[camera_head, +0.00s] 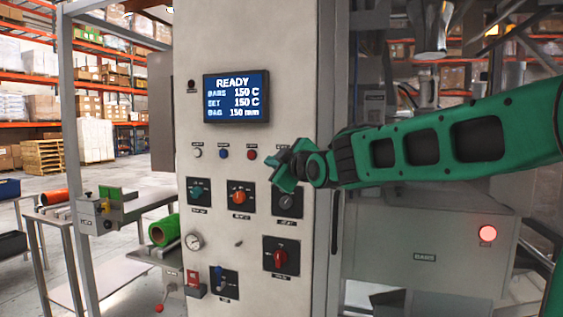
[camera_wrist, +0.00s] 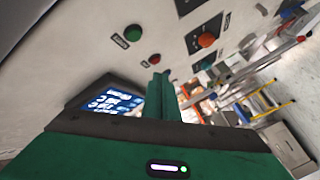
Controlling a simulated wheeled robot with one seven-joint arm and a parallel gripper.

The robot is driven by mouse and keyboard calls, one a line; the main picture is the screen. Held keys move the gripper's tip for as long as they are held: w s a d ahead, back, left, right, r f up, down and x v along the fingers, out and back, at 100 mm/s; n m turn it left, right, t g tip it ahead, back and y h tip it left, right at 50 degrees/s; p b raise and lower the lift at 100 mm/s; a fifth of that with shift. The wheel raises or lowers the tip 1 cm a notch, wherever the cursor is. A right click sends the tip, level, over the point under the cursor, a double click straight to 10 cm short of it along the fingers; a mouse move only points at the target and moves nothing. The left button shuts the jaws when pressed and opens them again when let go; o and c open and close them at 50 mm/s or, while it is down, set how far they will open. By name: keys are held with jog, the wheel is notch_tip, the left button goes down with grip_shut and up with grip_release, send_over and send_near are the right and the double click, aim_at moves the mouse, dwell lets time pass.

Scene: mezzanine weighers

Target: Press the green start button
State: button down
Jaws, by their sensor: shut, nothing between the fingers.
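The green start button (camera_wrist: 133,33) shows as a round button with a label plate on the pale panel, at the upper left of the wrist view. A red button (camera_wrist: 155,59) is beside it. In the head view the green button is hidden behind my gripper (camera_head: 284,178), which is in front of the panel at the right end of the button row. In the wrist view my gripper (camera_wrist: 160,80) has its fingers together, empty, with the tips just below the red button in the picture. Whether the tips touch the panel cannot be told.
The pale control panel (camera_head: 300,40) carries a screen (camera_head: 236,97) reading READY, with 150 C and 150 mm. A white button (camera_head: 197,152), a blue button (camera_head: 224,154) and several rotary knobs, such as the orange one (camera_head: 239,197), are near. A red lamp (camera_head: 488,233) glows at right.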

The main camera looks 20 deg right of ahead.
jog(key=w+d, duration=0.4)
jog(key=w, duration=0.1)
jog(key=shift+w+d, duration=0.15)
jog(key=shift+w, duration=0.25)
jog(key=shift+w, duration=0.1)
dwell(1.8)
jog(key=shift+w+d, duration=0.25)
jog(key=shift+w+d, duration=0.25)
jog(key=shift+w, duration=0.05)
dwell(1.2)
jog(key=shift+s+a, duration=0.5)
jog(key=shift+s, duration=0.15)
jog(key=shift+s, duration=0.1)
jog(key=s+a, duration=0.1)
jog(key=s, duration=0.1)
jog(key=s+a, duration=0.2)
dwell(0.5)
